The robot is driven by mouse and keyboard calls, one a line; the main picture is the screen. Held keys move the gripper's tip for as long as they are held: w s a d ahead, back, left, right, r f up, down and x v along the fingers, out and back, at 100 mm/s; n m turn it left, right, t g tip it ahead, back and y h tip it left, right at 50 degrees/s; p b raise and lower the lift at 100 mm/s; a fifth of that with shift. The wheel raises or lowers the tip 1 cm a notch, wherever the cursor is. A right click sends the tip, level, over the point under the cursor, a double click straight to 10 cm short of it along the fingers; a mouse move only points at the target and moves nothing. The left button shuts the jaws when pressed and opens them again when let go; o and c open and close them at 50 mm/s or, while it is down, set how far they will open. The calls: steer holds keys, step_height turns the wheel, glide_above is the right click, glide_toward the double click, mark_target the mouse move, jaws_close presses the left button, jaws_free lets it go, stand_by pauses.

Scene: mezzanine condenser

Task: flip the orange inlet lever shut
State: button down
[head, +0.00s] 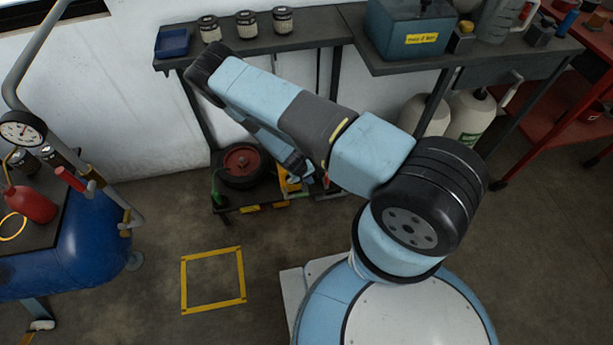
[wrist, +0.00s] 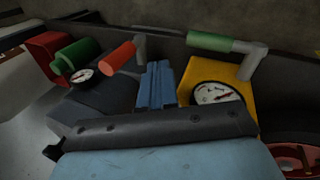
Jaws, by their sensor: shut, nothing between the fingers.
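The orange lever (wrist: 118,57) shows in the wrist view, up and left of my gripper, with a grey stem at its right end. My gripper (wrist: 156,72) has its two blue fingers together with nothing between them. The fingertips are close to the right of the lever's stem; I cannot tell whether they touch it. A green lever (wrist: 208,41) lies to the right, above a yellow box (wrist: 252,88) with a round gauge (wrist: 215,93). In the head view my arm hides most of this equipment.
Another green handle (wrist: 76,55) and a small gauge (wrist: 82,76) are at the left in the wrist view. A red reel (head: 243,163) sits low beneath the bench (head: 275,44). A blue tank (head: 95,235) stands at left. The floor around the yellow square (head: 183,285) is clear.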

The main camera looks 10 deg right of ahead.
mark_target(327, 181)
steer(key=w+d+f, duration=0.1)
steer(key=d+f, duration=0.2)
steer(key=d, duration=0.2)
stand_by(0.7)
steer(key=shift+d+r+y, duration=0.1)
steer(key=shift+d+y, duration=0.15)
steer(key=shift+y, duration=0.05)
